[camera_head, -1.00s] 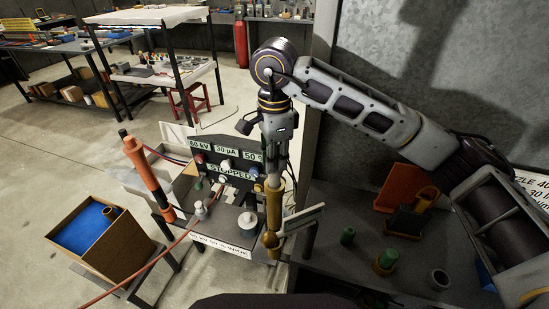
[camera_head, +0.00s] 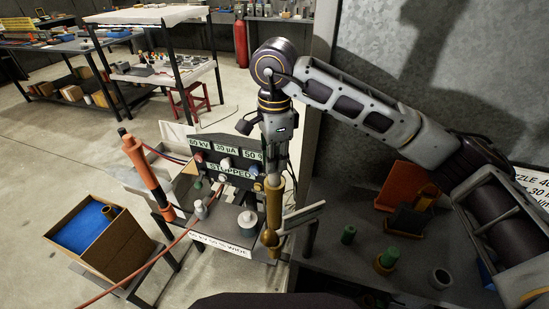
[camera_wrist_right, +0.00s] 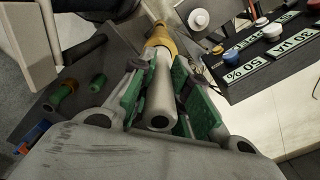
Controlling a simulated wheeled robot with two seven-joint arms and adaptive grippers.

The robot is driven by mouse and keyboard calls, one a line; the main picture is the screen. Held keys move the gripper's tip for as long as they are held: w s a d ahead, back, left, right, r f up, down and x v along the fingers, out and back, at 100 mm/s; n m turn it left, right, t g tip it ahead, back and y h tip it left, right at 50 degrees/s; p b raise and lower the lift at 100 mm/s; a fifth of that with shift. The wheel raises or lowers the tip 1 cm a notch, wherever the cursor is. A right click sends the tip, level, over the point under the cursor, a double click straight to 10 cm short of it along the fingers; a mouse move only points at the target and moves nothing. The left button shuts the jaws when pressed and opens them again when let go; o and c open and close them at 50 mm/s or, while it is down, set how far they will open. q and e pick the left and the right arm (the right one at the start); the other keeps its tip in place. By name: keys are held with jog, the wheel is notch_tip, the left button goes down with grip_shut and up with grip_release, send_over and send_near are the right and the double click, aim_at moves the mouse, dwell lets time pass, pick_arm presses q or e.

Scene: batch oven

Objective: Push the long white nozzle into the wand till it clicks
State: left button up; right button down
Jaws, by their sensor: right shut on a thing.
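My right gripper (camera_head: 275,165) points down in the head view. In the right wrist view its green-padded fingers (camera_wrist_right: 158,100) are shut on a long white tube, the nozzle (camera_wrist_right: 163,80). The tube's open end faces the wrist camera, and a yellow collar (camera_wrist_right: 160,42) is at its far end. In the head view the held piece (camera_head: 274,205) looks tan and hangs down. An orange wand (camera_head: 147,170) with black parts stands tilted to its left, clearly apart from it. My left gripper is not in view.
A control box (camera_head: 228,167) with display labels stands behind the gripper. A cardboard box with a blue inside (camera_head: 125,240) is at left. The dark table (camera_head: 345,270) at right holds green and yellow pieces. A red hose (camera_head: 150,258) crosses the lower left.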

jog(key=shift+f, duration=0.3)
dwell(0.5)
jog(key=shift+f+b, duration=0.1)
jog(key=shift+b, duration=0.3)
dwell(0.3)
jog(key=c, duration=1.3)
grip_release()
jog(key=shift+r, duration=4)
